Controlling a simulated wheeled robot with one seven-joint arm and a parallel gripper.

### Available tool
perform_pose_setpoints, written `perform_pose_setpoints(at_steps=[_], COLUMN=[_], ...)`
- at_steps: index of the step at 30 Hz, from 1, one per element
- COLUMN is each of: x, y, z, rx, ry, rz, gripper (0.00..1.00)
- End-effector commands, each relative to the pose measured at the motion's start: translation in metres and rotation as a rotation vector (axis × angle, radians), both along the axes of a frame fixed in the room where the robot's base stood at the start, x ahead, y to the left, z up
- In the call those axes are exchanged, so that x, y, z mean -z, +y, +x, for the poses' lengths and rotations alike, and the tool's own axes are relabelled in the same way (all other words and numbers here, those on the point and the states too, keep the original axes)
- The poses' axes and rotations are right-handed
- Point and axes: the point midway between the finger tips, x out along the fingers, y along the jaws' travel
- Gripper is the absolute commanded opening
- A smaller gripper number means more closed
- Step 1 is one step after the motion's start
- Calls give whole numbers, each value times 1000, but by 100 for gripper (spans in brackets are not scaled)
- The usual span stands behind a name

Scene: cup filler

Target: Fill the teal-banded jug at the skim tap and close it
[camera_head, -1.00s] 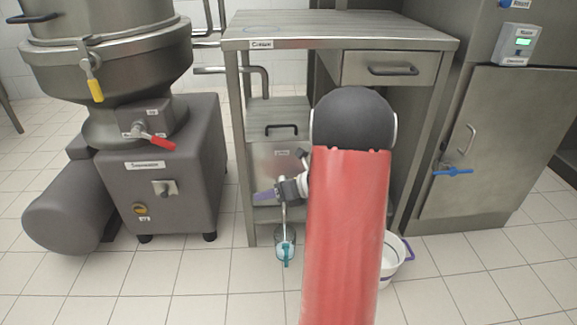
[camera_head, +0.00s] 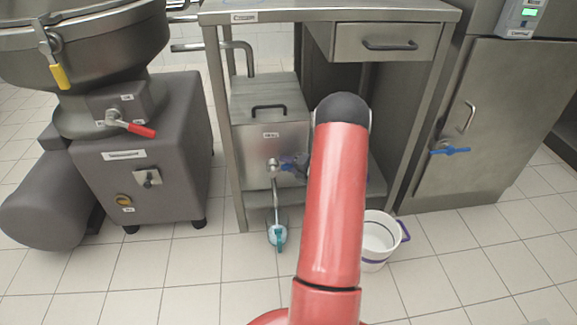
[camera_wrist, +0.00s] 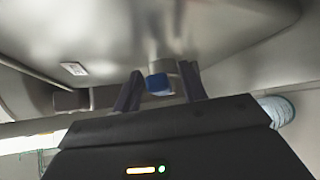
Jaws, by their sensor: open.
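The teal-banded jug (camera_head: 277,237) stands on the floor in the head view, below the spout of the skim tap (camera_head: 275,178), with its teal handle towards me. Its contents cannot be made out. The tap sits on the front of a steel tank (camera_head: 262,137) under the table. My gripper (camera_head: 292,163) is just right of the tap, partly hidden by my red arm. In the wrist view, my gripper (camera_wrist: 160,74) is open, with a blue piece (camera_wrist: 158,84), apparently the tap lever, between its fingers. Contact cannot be told.
A white pail (camera_head: 378,240) with a purple handle stands on the floor right of my arm. A grey machine (camera_head: 150,175) stands at left. The floor at front left is clear.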

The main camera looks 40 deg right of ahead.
Motion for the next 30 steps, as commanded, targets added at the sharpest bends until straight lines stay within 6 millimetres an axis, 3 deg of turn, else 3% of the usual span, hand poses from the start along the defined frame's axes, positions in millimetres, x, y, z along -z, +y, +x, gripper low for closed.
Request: perform_pose_setpoints(at_steps=[11, 20, 27, 30], x=[2, 2, 2, 5], y=[2, 2, 1, 0], z=[7, 7, 5, -4], rx=[-1, -1, -1, 2], ry=[1, 1, 1, -7], rz=[0, 0, 1, 19], gripper=[40, 1, 0, 0])
